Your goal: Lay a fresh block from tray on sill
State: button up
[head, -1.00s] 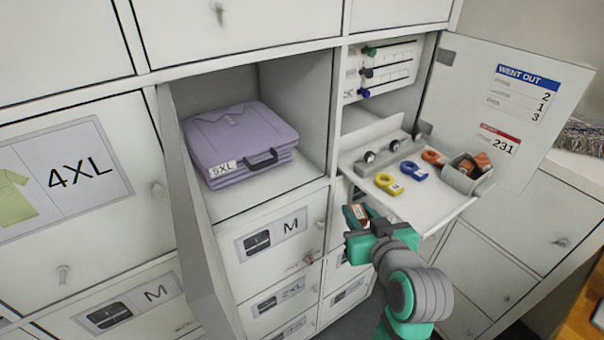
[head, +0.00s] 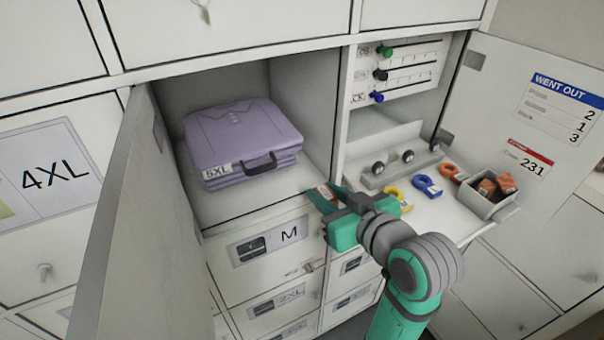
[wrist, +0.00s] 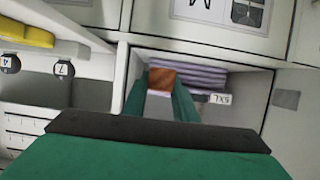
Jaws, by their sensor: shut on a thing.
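My gripper (head: 325,198) is shut on an orange-brown block, which shows between the green fingers in the wrist view (wrist: 161,78). In the head view the gripper is at the front right edge of the open 5XL compartment, and only a little of the block shows. The sill (head: 222,210) is the bare front floor of that compartment, in front of the folded purple clothes (head: 243,140). The grey tray (head: 478,203) at the right holds several orange-brown blocks (head: 506,183) and stands on the fold-down shelf (head: 425,215).
An open door (head: 140,215) stands left of the compartment, and another open door (head: 550,110) is at the right. Yellow (head: 393,193) and blue (head: 427,187) tags lie on the shelf. A rail with round knobs (head: 407,157) is behind them.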

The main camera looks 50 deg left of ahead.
send_over(300, 182)
jog(key=shift+d, duration=0.1)
jog(key=shift+w+f, duration=0.1)
jog(key=shift+f, duration=0.3)
jog(key=shift+s+f, duration=0.2)
jog(key=shift+f, duration=1.15)
jog(key=shift+w+f, duration=0.1)
jog(key=shift+w, duration=0.05)
jog(key=o, duration=1)
jog(key=shift+o, duration=0.2)
